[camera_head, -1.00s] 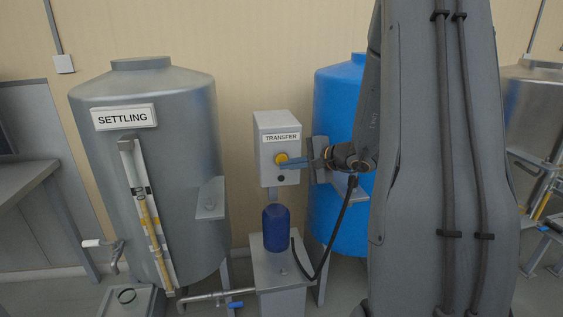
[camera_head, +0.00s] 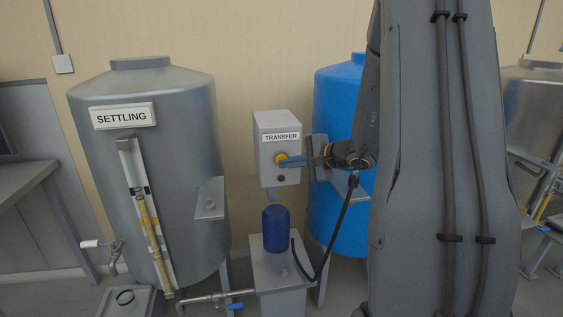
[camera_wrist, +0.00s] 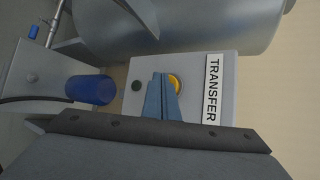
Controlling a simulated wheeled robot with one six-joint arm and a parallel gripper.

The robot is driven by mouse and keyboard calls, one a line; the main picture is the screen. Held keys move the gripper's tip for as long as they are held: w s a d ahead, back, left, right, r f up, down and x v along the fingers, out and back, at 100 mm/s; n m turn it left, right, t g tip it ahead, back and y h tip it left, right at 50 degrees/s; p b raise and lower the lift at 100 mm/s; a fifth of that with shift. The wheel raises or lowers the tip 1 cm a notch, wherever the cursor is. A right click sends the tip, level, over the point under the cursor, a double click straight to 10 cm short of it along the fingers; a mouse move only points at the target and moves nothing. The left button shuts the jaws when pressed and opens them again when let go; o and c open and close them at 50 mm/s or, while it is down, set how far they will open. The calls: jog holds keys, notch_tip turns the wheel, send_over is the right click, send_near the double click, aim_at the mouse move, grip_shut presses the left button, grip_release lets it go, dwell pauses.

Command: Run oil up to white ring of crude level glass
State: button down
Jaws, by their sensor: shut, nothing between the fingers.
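The transfer box (camera_head: 268,173), a grey case labelled TRANSFER, has a yellow button (camera_head: 281,159) and a small dark green button (camera_head: 281,178) below it. My gripper (camera_head: 286,161) has its blue fingers shut and empty, with the tips at the yellow button. The wrist view shows the fingers (camera_wrist: 163,97) overlapping the yellow button (camera_wrist: 176,84); I cannot tell whether they press it. The settling tank (camera_head: 187,120) carries a sloping level glass (camera_head: 152,226) with an amber column and dark and yellow marks. A white ring is too small to make out. No label reading crude shows.
A blue motor (camera_head: 276,229) stands on a grey pedestal (camera_head: 280,272), with a pipe and blue valve handle (camera_head: 236,305) at its left. A blue tank (camera_head: 335,100) is partly hidden behind my arm. Another metal tank (camera_head: 541,105) with an amber glass (camera_head: 542,206) stands far right.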

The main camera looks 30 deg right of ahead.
jog(key=shift+w+d+b, duration=0.15)
jog(key=shift+w+b, duration=0.15)
jog(key=shift+w, duration=0.15)
dwell(0.5)
dwell(0.9)
jog(key=shift+s+a+b, duration=0.25)
jog(key=shift+s+b, duration=0.1)
jog(key=shift+s, duration=0.55)
jog(key=shift+s, duration=0.1)
jog(key=shift+s+a+b, duration=0.2)
jog(key=shift+s+a, duration=0.05)
jog(key=shift+s, duration=0.5)
jog(key=shift+s+a+b, duration=0.15)
jog(key=shift+s+a, duration=0.05)
jog(key=shift+s, duration=0.6)
jog(key=shift+s+a+b, duration=0.2)
jog(key=shift+s+a, duration=0.05)
jog(key=shift+s, duration=0.5)
